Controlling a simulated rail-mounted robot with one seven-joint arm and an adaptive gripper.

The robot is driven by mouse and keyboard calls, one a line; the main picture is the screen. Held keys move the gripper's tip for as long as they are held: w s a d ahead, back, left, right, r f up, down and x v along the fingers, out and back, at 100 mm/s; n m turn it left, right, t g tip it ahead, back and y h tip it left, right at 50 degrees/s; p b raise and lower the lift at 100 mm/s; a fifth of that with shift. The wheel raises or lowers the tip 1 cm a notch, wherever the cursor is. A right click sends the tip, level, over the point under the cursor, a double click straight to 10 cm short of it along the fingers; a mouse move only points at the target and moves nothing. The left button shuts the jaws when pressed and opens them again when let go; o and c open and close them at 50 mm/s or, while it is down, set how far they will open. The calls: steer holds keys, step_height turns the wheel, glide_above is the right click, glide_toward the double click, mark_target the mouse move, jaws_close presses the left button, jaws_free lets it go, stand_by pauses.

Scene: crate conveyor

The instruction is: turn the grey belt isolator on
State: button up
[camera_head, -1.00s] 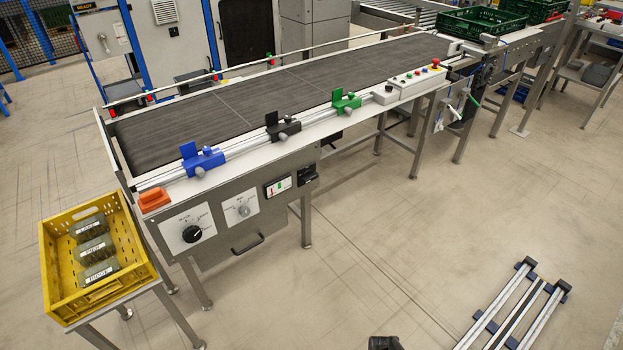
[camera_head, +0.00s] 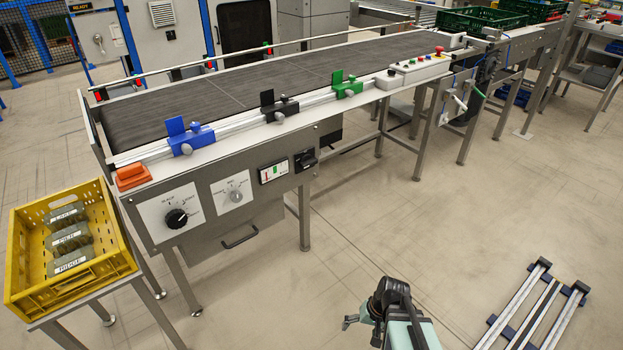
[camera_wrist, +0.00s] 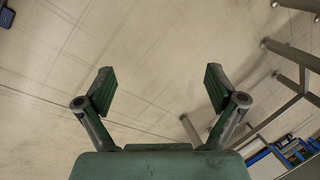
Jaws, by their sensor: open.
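A grey rotary knob (camera_head: 236,196), which looks like the grey belt isolator, sits on a light plate on the conveyor's front panel. Its marks are too small to read. A larger black rotary knob (camera_head: 176,218) is on the plate to its left. My gripper (camera_head: 352,322) is low at the bottom centre, in front and to the right of the panel, well apart from both knobs. In the wrist view my gripper (camera_wrist: 160,88) is open and empty, with its fingers spread over bare floor. The knobs are not in the wrist view.
A drawer-like handle (camera_head: 240,238) sticks out below the knobs. A yellow crate (camera_head: 20,295) with several labelled blocks stands at the left. Conveyor legs (camera_head: 304,218) stand right of the panel. A rail frame (camera_head: 530,310) lies lower right. Floor between is clear.

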steer(key=w+a+r+n+t+y+b, duration=0.1)
steer(key=w+a+r+t+b, duration=0.15)
steer(key=w, duration=0.35)
steer(key=w+a+r+t+y+b, duration=0.1)
steer(key=w+r+y+b, duration=0.15)
steer(key=w, duration=0.25)
steer(key=n+t+y+b, duration=0.55)
steer(key=n+t, duration=0.25)
steer(key=t, duration=0.3)
glide_toward(311, 164)
steer(key=shift+g+h, duration=0.25)
steer(key=shift+h, duration=0.05)
steer(key=x, duration=0.6)
steer(key=b+x, duration=0.1)
steer(key=x, duration=0.2)
steer(key=shift+w+a+r, duration=0.25)
steer(key=shift+w+r, duration=0.05)
steer(key=shift+r, duration=0.1)
steer(key=c, duration=1.1)
